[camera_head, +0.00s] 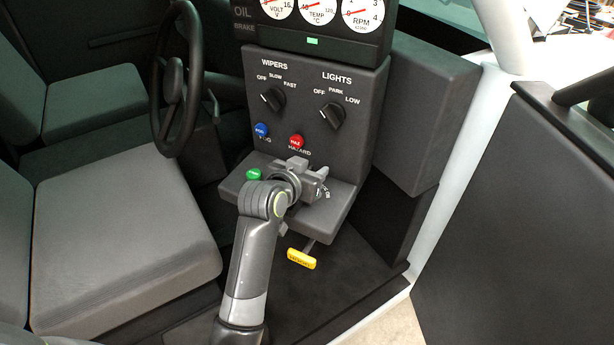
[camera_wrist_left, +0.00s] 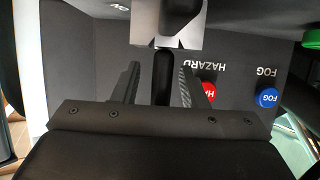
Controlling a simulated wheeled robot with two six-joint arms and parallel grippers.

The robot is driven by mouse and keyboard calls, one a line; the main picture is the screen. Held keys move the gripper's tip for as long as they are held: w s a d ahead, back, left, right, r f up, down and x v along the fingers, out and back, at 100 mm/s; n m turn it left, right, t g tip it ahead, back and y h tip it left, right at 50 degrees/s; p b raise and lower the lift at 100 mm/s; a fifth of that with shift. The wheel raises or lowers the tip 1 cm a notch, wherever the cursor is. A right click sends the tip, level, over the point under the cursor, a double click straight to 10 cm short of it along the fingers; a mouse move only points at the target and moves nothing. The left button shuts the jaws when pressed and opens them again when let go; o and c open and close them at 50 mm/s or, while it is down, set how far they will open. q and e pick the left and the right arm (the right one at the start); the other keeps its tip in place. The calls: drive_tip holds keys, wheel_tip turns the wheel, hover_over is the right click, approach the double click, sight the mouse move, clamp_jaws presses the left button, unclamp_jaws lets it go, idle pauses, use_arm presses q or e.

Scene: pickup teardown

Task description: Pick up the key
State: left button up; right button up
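My left gripper (camera_head: 308,176) is over the console's lower shelf and hides most of what is beneath it. In the left wrist view the gripper (camera_wrist_left: 160,85) is open, its two dark fingers apart. A narrow black upright piece (camera_wrist_left: 163,72), which looks like the key, stands between the fingers with a gap on each side. It adjoins a silver-grey block (camera_wrist_left: 166,22) at the top of that view; I cannot tell whether they are joined. In the head view the key cannot be made out behind the gripper. My right gripper is not in view.
The console (camera_head: 315,85) carries a wipers knob (camera_head: 272,100), a lights knob (camera_head: 333,115), a blue fog button (camera_head: 261,130), a red hazard button (camera_head: 296,141) and a green button (camera_head: 254,174). A yellow handle (camera_head: 302,258) hangs below the shelf. The steering wheel (camera_head: 157,85) and seat (camera_head: 120,235) are at left.

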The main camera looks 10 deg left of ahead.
use_arm(q)
clamp_jaws()
drive_tip(key=shift+r, duration=0.15)
